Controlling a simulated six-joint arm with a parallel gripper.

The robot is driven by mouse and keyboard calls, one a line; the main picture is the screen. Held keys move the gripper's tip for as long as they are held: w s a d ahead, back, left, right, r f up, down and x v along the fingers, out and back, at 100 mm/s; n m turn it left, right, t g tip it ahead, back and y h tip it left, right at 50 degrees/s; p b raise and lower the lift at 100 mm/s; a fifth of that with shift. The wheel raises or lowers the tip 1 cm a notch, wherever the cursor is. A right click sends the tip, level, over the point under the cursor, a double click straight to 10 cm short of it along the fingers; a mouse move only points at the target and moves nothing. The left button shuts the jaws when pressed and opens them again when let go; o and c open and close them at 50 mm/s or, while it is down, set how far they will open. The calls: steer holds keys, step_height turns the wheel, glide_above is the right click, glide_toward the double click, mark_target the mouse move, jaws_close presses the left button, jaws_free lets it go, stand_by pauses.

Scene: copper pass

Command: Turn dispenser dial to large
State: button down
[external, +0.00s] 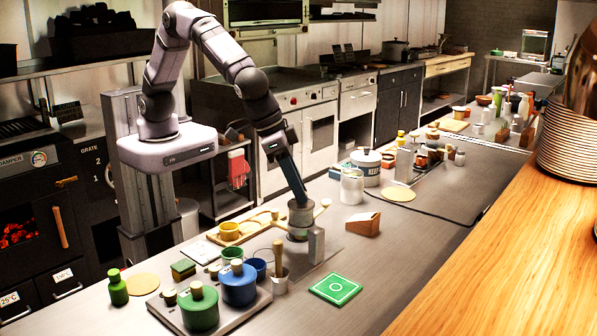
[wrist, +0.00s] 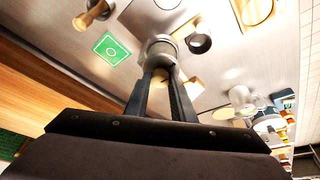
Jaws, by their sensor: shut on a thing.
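The dispenser (external: 300,217) is a grey metal cylinder standing on the steel counter, with pale knobbed ends sticking out to either side near its top. My gripper (external: 303,201) reaches down from above onto its top and is shut on the dial there. In the wrist view my gripper's two fingers (wrist: 161,68) converge on the round grey dispenser top (wrist: 159,46). The fingers hide most of the dial, and I cannot read any size mark or tell its setting.
A grey upright block (external: 316,244) stands close in front of the dispenser. A wooden tray with a yellow cup (external: 229,229) is to the left, and blue and green pots (external: 239,285) are front left. A green square (external: 335,289) lies on clear counter; a wooden wedge (external: 363,224) is right.

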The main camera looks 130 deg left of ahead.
steer(key=m, duration=0.2)
steer(key=m+t+h, duration=0.1)
steer(key=m, duration=0.1)
steer(key=shift+a+r+m+h, duration=0.1)
steer(key=shift+a+m+h, duration=0.1)
steer(key=shift+m+h, duration=0.1)
steer(key=m+h, duration=0.1)
steer(key=m, duration=0.2)
steer(key=shift+a, duration=0.1)
steer(key=m+b, duration=0.1)
steer(key=m, duration=0.1)
steer(key=m+h+b, duration=0.2)
steer(key=m, duration=0.1)
steer(key=shift+a+f+m, duration=0.15)
steer(key=shift+f+m, duration=0.1)
steer(key=shift+m, duration=0.05)
steer(key=shift+a+r+m+g+h+b, duration=0.1)
steer(key=shift+m+g+h+b, duration=0.15)
steer(key=shift+m+h+b, duration=0.6)
steer(key=shift+r+m+g+h+b, duration=0.1)
steer(key=shift+m+g+b, duration=0.2)
steer(key=shift+m, duration=1.15)
steer(key=c, duration=1.5)
jaws_free()
